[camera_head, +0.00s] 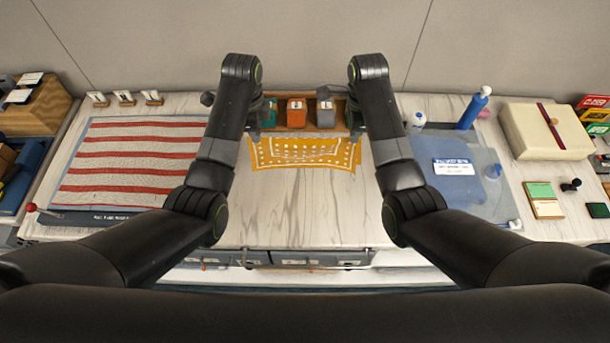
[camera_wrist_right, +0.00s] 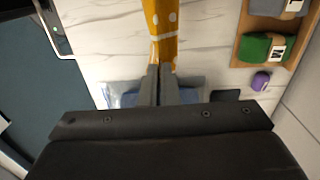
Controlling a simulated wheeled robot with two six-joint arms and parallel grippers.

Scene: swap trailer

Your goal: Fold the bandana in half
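The orange-yellow bandana with white dots (camera_head: 305,153) is at the middle of the counter in the head view. Its far edge is raised and sags between my two grippers; its near part lies low by the counter. My right gripper (camera_head: 356,132) is at its right end. In the right wrist view its fingers (camera_wrist_right: 160,75) are shut on the bandana's edge, and the cloth (camera_wrist_right: 161,28) stretches away from them. My left gripper (camera_head: 257,131) is at the left end, apparently pinching that corner; its fingertips are small and partly hidden by the arm.
A striped quilt (camera_head: 130,165) lies left. The counter in front (camera_head: 300,215) is clear.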

